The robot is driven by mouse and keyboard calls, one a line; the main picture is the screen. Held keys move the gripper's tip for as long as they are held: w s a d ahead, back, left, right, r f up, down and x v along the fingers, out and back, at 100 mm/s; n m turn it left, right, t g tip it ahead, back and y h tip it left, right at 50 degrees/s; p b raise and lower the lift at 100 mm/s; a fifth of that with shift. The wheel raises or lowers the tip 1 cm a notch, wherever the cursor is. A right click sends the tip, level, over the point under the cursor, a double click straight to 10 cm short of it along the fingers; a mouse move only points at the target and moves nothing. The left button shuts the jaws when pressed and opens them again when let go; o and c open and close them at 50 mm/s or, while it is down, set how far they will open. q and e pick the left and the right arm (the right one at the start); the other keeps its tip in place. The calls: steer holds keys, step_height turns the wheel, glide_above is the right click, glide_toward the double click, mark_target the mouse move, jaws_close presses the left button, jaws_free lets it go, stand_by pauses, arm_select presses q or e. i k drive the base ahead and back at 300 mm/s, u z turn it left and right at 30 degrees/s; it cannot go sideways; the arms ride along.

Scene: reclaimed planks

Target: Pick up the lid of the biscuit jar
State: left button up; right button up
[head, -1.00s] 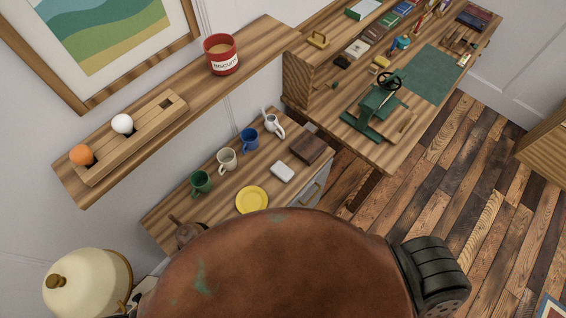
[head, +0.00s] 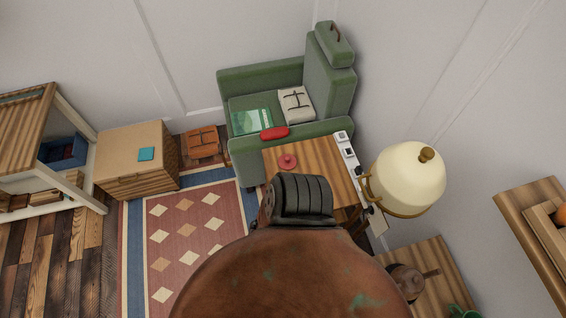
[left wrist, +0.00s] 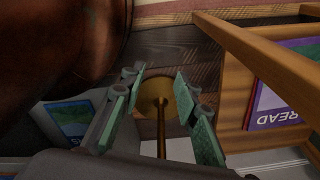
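A small round red lid with a knob (head: 288,161) lies on a small wooden side table (head: 322,172) beside the green armchair. The biscuit jar is out of view now. My left gripper (left wrist: 160,82) shows in the left wrist view with its two green-padded fingers apart and nothing held between them. A brass disc and rod (left wrist: 161,125) show beyond the fingers. The lid is not visible in the left wrist view. Neither gripper shows in the head view, where my brown body covers the lower middle.
A green armchair (head: 265,88) with a red cushion-like item (head: 274,132) stands behind the table. A cream lamp (head: 408,178) is to the right. A patterned rug (head: 186,240) and a wooden cabinet (head: 137,166) lie left. A purple READ item (left wrist: 283,90) is near the left gripper.

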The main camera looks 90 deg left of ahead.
mark_target(288, 162)
steer(key=u, duration=0.35)
steer(key=k, duration=0.7)
steer(key=u, duration=2.15)
